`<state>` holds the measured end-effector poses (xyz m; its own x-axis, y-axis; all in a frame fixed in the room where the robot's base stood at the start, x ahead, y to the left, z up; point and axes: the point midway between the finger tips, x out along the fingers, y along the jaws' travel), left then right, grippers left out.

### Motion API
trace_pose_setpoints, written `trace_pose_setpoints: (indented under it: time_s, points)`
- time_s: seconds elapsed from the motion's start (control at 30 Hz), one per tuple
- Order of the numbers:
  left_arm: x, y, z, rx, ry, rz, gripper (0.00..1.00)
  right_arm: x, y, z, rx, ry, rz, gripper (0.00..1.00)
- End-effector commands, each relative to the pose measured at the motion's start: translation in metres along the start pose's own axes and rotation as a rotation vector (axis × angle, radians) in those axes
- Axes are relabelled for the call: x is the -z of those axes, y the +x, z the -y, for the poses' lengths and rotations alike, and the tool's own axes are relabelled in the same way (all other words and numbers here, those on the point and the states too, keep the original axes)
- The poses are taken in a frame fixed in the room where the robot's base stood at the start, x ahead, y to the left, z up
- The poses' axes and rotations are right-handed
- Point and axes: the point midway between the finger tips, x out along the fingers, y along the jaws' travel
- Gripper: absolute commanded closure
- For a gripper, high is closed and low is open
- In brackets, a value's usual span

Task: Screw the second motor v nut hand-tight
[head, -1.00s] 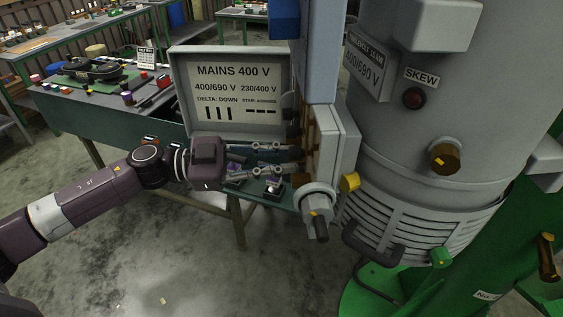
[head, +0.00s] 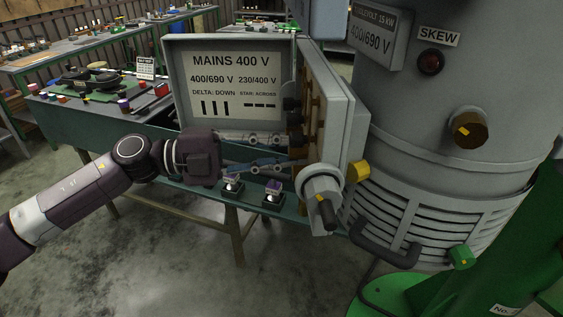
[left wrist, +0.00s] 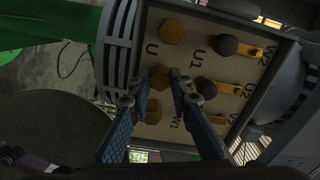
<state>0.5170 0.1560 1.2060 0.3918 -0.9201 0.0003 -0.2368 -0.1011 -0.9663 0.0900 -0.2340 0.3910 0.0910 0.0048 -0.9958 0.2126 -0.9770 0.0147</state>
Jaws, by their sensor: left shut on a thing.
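My left gripper (head: 296,151) reaches in from the left to the inner face of the open terminal box (head: 340,125) on the motor's side. In the left wrist view its fingertips (left wrist: 160,80) are shut on the middle brass hex nut (left wrist: 158,77) of the left column on the terminal board. Its own letter is hidden. Another brass hex nut (left wrist: 172,31) sits above it beside the U marks, and another (left wrist: 153,112) below it near W1. In the head view the held nut is hidden behind the box edge. My right gripper is out of view.
The open lid (head: 240,85) reads MAINS 400 V. A grey gland (head: 322,197) sticks out below the box. A green bench (head: 110,135) with parts stands behind my arm.

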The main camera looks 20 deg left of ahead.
Motion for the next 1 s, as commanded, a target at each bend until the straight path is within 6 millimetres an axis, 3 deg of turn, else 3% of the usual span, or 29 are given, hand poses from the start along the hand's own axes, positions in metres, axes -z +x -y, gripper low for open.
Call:
trace_pose_setpoints:
  time_s: [0.03, 0.5, 1.0]
  points:
    - [-0.001, 0.000, -0.005, 0.000, 0.045, -0.001, 1.00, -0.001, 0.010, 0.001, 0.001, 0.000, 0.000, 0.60]
    - [-0.001, 0.000, -0.004, 0.000, 0.467, 0.000, 1.00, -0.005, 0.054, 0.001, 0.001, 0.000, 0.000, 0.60]
    - [0.000, 0.000, -0.001, -0.002, 0.695, -0.001, 1.00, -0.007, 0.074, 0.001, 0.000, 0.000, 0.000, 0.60]
